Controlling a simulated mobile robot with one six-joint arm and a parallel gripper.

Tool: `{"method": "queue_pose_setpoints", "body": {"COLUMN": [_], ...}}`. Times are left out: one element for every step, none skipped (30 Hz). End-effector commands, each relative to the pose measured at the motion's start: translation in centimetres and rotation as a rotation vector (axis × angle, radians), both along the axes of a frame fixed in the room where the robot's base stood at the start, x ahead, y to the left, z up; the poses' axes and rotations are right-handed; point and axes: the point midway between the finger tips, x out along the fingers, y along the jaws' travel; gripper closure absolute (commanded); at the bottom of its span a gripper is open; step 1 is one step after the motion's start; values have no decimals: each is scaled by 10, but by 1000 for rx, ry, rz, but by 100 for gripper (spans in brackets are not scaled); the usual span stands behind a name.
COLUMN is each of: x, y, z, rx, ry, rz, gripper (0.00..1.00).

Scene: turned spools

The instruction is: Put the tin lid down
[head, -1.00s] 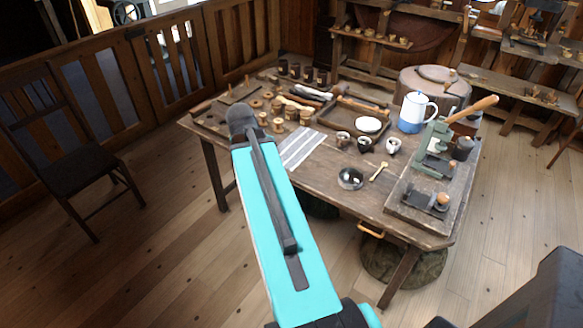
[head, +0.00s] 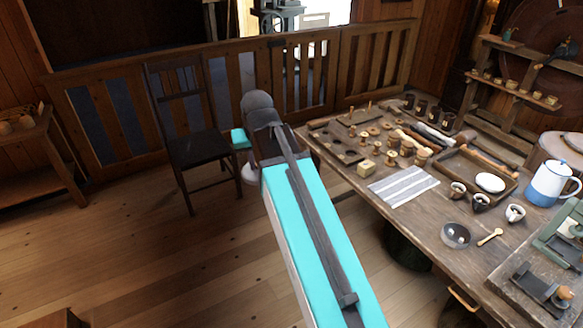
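My arm's teal link reaches up from the bottom right, and its dark joint is in front of the railing. My gripper does not show; the arm hides whatever is beyond that joint. A small teal part of my arm and a pale rounded piece show just left of the link. I cannot tell whether the pale piece is arm or lid. No tin lid can be made out for certain.
A striped cloth (head: 403,186) lies near the bench's left edge, with bare wood in front of it. Spools, cups, a dark bowl (head: 456,235), a spoon (head: 490,237) and a blue-white jug (head: 549,184) stand around. A dark chair (head: 198,148) is left of my arm.

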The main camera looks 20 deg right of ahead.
Motion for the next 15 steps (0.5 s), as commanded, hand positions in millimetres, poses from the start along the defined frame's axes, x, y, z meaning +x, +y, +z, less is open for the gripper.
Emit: {"method": "queue_pose_setpoints", "body": {"x": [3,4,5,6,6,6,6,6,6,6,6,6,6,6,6], "y": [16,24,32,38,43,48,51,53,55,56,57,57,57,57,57], "z": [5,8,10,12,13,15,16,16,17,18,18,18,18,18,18], "rx": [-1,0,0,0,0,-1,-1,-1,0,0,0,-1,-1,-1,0], "ry": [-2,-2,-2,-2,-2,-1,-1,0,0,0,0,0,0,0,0], "rz": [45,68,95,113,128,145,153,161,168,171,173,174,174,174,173], "gripper": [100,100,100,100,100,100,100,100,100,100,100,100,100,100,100]}}
